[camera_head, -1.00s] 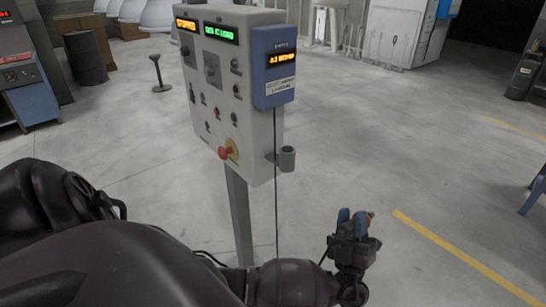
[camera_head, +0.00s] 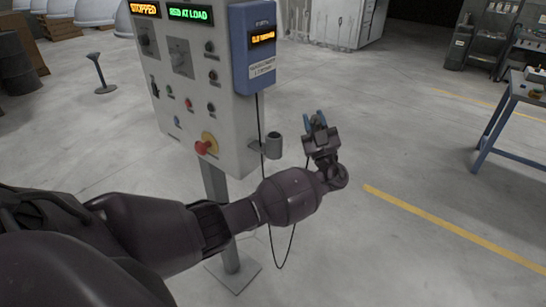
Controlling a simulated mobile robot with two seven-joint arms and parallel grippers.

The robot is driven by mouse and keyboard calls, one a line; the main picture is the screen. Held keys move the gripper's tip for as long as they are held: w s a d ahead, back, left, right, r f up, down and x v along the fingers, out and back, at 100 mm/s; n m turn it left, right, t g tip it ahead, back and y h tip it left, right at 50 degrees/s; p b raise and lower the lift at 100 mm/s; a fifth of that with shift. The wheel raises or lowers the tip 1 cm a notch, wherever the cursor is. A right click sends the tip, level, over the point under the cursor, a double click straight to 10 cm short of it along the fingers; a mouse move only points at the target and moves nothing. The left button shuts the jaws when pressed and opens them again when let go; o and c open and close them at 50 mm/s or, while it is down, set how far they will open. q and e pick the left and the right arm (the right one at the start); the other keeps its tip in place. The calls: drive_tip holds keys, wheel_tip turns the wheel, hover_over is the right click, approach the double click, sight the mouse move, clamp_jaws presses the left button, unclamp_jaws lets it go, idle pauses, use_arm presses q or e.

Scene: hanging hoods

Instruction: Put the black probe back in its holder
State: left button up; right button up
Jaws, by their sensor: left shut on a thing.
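The holder, a short grey cup (camera_head: 273,149) open at the top, is fixed to the panel's lower right side. The gripper is to the right of the cup and apart from it, with its fingertips slightly above the rim in the picture. A thin black cable (camera_head: 272,238) hangs from the blue box and loops below my left arm. My right gripper is out of view.
The grey control panel (camera_head: 222,135) has a red knob (camera_head: 203,147), lit displays and a blue box (camera_head: 254,45). It stands on a post with a floor plate (camera_head: 233,267). A blue-legged table (camera_head: 490,130) is at right. The floor between is clear.

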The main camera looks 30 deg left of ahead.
use_arm(q)
drive_tip(key=w+a+r+m+h+b, duration=0.1)
drive_tip(key=w+r+m+h+b, duration=0.1)
drive_tip(key=w+r+m+h, duration=0.3)
drive_tip(key=w+a+r+m+t+h+b, duration=0.1)
drive_tip(key=w+r+m+h, duration=0.5)
drive_tip(key=w+h, duration=0.4)
drive_tip(key=shift+w+r+t+b, duration=0.35)
drive_tip(key=shift+w+r, duration=0.35)
drive_tip(key=shift+w, duration=1.55)
